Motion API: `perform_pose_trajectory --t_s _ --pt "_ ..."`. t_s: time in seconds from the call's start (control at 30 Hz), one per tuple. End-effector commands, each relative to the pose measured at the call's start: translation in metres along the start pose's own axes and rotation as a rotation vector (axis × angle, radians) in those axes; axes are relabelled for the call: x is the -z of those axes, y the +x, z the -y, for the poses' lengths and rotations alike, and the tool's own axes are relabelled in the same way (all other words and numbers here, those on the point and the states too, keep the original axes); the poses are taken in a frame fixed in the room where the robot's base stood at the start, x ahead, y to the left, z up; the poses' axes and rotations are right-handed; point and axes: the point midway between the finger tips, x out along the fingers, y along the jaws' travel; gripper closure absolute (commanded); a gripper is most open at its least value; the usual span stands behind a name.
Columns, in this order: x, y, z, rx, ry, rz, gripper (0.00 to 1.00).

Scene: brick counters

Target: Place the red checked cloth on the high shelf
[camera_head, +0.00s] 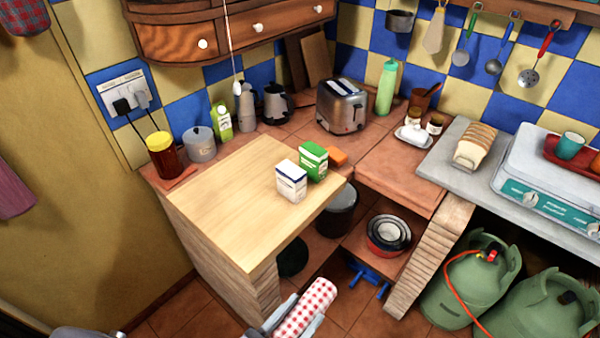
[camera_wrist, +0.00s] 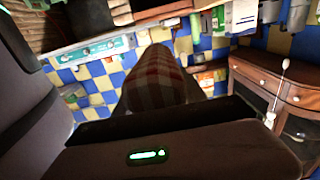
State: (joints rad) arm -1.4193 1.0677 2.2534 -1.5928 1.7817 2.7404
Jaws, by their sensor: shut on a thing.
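The red checked cloth (camera_head: 308,303) is a rolled, red-and-white bundle at the bottom middle of the head view. My gripper (camera_head: 300,317) is shut on it, with a grey finger on each side. The cloth is held in the air, in front of the wooden counter's near corner. In the wrist view the cloth (camera_wrist: 155,78) sticks out beyond the dark gripper body (camera_wrist: 150,125). A brown wooden wall unit with white knobs (camera_head: 225,30) hangs high on the tiled wall, and it also shows in the wrist view (camera_wrist: 275,85). Its top is cut off in the head view.
The light wooden counter (camera_head: 230,200) carries a white carton (camera_head: 291,180) and a green carton (camera_head: 313,161). A toaster (camera_head: 342,105) stands behind. Utensils hang from a rail (camera_head: 540,10) at upper right. Green gas bottles (camera_head: 470,275) stand lower right. Tiled floor (camera_head: 345,300) shows near the cloth.

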Motion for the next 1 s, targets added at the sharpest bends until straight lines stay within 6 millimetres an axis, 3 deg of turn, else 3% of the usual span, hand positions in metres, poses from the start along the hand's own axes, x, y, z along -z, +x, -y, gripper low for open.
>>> perform_pose_trajectory --t_s 0.37,0.6,0.8,0.9,1.0 --pt "-0.003 0.060 0.025 -0.065 -0.007 0.022 0.98" --pt "0.002 0.142 0.036 -0.137 -0.003 0.026 0.98" --pt "0.011 0.218 0.027 -0.195 0.002 0.009 0.98" --pt "0.015 0.238 0.022 -0.208 0.002 0.001 0.98" --pt "0.017 0.245 0.020 -0.210 0.002 -0.001 0.98"
